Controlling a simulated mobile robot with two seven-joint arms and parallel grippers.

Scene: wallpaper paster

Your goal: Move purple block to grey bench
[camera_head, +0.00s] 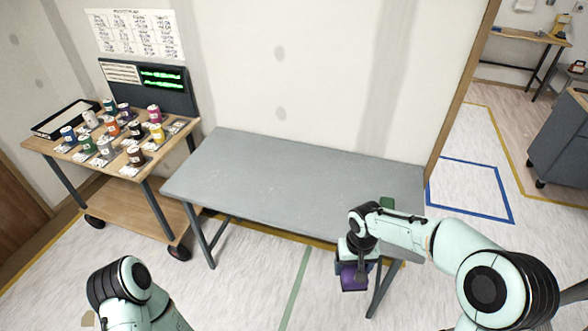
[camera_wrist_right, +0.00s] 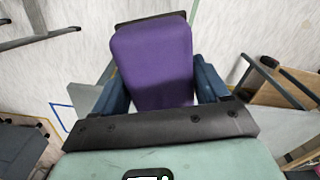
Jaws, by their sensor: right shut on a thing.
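The purple block (camera_wrist_right: 155,62) fills the middle of the right wrist view, held between the two blue fingers of my right gripper (camera_wrist_right: 160,88). In the head view the purple block (camera_head: 353,278) hangs below my right gripper (camera_head: 356,266), in front of the bench's right front edge. The grey bench (camera_head: 290,180) stands against the wall, and its top is bare except for a small green thing near its right front corner, partly hidden by my arm. The block is apart from the bench top. My left arm shows at the bottom left, but its gripper is not visible.
A wooden cart (camera_head: 160,199) with several small paint cans and a black screen (camera_head: 150,82) stands left of the bench. Blue tape (camera_head: 470,160) marks a square on the floor at the right. Floor in front of the bench is open.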

